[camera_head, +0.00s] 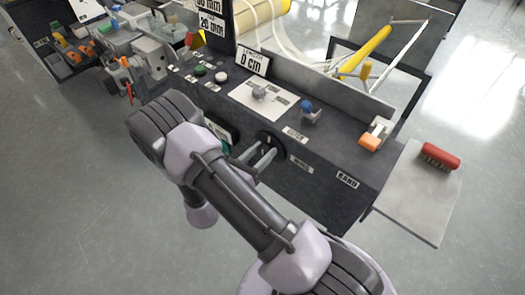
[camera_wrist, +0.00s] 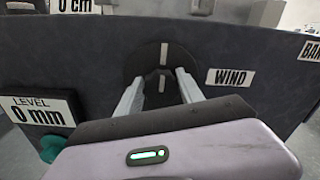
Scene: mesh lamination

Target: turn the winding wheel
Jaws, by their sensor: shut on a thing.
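The winding wheel (camera_wrist: 149,56) is a dark round disc with white marks on the machine's front panel, left of the WIND label (camera_wrist: 229,77). It also shows in the head view (camera_head: 271,137), partly hidden by my gripper (camera_head: 259,158). In the wrist view, my gripper (camera_wrist: 160,78) has its two pale fingers reaching to the wheel, one on each side of its dark middle bar. It is shut on the wheel. The white mark on the bar and the one on the disc above it look roughly lined up and upright.
A LEVEL sign reading 0 mm (camera_wrist: 37,110) and a teal knob (camera_wrist: 53,148) sit left of the wheel. A 0 cm display (camera_head: 253,62), a blue knob (camera_head: 306,105) and an orange-ended part (camera_head: 370,143) stand on the bench top.

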